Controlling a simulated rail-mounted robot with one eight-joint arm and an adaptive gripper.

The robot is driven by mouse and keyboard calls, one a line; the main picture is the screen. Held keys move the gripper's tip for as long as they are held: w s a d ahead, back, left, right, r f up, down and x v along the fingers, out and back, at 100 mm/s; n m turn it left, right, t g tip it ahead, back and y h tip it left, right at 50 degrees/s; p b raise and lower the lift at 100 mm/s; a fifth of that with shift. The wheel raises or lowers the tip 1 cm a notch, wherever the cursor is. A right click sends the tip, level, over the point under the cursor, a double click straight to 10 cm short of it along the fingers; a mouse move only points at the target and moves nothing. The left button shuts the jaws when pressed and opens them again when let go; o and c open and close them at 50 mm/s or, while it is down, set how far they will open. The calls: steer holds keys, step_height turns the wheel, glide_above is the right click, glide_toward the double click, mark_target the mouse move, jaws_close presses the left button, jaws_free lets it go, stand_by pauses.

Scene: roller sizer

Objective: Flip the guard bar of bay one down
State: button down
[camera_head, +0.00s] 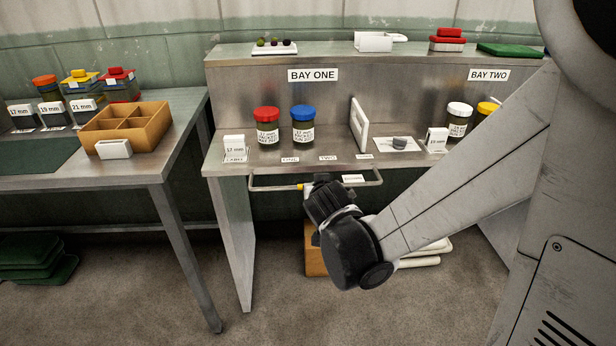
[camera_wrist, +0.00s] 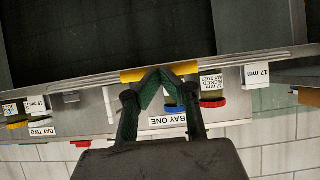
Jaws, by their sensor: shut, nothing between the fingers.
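The guard bar (camera_head: 272,189) of bay one is a thin metal loop at the front edge of the bay shelf, just below the shelf top. Its exact tilt is hard to tell. A yellow grip (camera_wrist: 172,71) sits at its middle. My gripper (camera_head: 318,188) is at the bar's middle, in front of the shelf, and partly hides the grip in the head view. In the wrist view my gripper's fingertips (camera_wrist: 160,70) meet at the yellow grip with nothing between them. They overlap the grip in the picture; contact cannot be told.
On the bay one shelf (camera_head: 210,160) stand a red-lidded jar (camera_head: 267,128), a blue-lidded jar (camera_head: 303,127) and a white upright frame (camera_head: 358,125). A side table (camera_head: 165,150) with a wooden tray (camera_head: 128,122) is at left. Open floor lies in front.

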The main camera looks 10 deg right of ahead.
steer(key=shift+f, duration=0.2)
stand_by(0.5)
steer(key=f+p+v, duration=0.1)
steer(key=p+v, duration=0.3)
steer(key=v, duration=0.7)
steer(key=shift+s+a, duration=0.15)
steer(key=shift+s, duration=0.5)
steer(key=shift+r+p, duration=0.1)
steer(key=shift+p, duration=0.2)
steer(key=s+d+r+g+p, duration=0.2)
steer(key=s+r, duration=0.4)
steer(key=s, duration=0.1)
steer(key=s+d+r+n+g+y+p, duration=0.1)
steer(key=s+d+r+g+p, duration=0.1)
steer(key=s+r, duration=0.4)
steer(key=shift+s+n+g+y, duration=0.3)
steer(key=shift+s+g, duration=0.1)
steer(key=shift+s, duration=0.35)
